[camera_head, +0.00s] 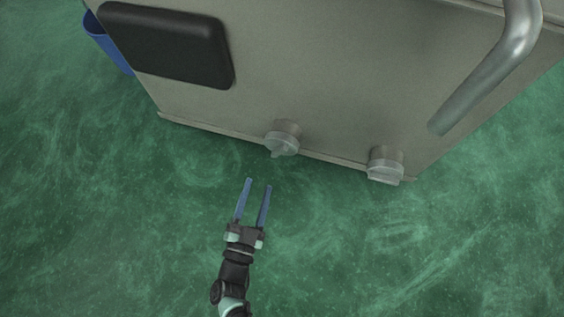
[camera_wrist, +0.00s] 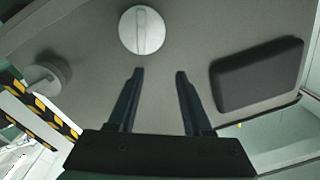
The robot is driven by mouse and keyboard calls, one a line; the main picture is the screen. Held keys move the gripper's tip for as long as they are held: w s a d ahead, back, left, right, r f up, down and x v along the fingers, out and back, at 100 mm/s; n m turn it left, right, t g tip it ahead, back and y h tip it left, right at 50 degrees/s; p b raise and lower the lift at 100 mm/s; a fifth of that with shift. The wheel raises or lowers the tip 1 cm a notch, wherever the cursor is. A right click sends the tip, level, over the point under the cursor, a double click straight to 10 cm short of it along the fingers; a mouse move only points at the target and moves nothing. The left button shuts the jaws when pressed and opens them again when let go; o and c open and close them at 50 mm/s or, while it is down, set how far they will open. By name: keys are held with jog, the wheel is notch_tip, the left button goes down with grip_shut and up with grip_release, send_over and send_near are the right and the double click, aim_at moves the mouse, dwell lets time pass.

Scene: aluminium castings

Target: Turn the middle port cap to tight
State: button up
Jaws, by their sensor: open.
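The middle port cap (camera_head: 283,143) is a pale grey round cap on the lower part of the grey metal casing (camera_head: 300,70). In the wrist view the cap (camera_wrist: 142,30) faces me, with a raised bar across it running nearly upright. A second similar cap (camera_head: 385,165) sits to its right in the head view, and it shows at the left in the wrist view (camera_wrist: 47,75). My gripper (camera_head: 258,184) is open and empty, with its fingers apart and pointing towards the casing. Its fingertips (camera_wrist: 160,72) are short of the middle cap and do not touch it.
A black pad (camera_head: 170,45) sticks out of the casing on the left. A thick metal pipe (camera_head: 490,70) curves down at the right. A blue bin (camera_head: 108,42) stands behind the casing. Yellow-and-black striped edging (camera_wrist: 42,117) shows in the wrist view. The green floor around my gripper is clear.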

aim_at(280, 153)
notch_tip(280, 153, down, 3)
jog(key=s+d, duration=0.1)
jog(key=s, duration=0.1)
jog(key=shift+h, duration=0.3)
jog(key=b+x, duration=0.2)
jog(key=x, duration=0.2)
jog(key=b+x, duration=0.1)
jog(key=x, duration=0.3)
jog(key=b+x, duration=0.2)
jog(key=x, duration=0.2)
jog(key=shift+d+f+b, duration=0.2)
jog(key=shift+f+b, duration=0.15)
jog(key=shift+w+d+r, duration=0.15)
jog(key=shift+w, duration=0.3)
grip_shut()
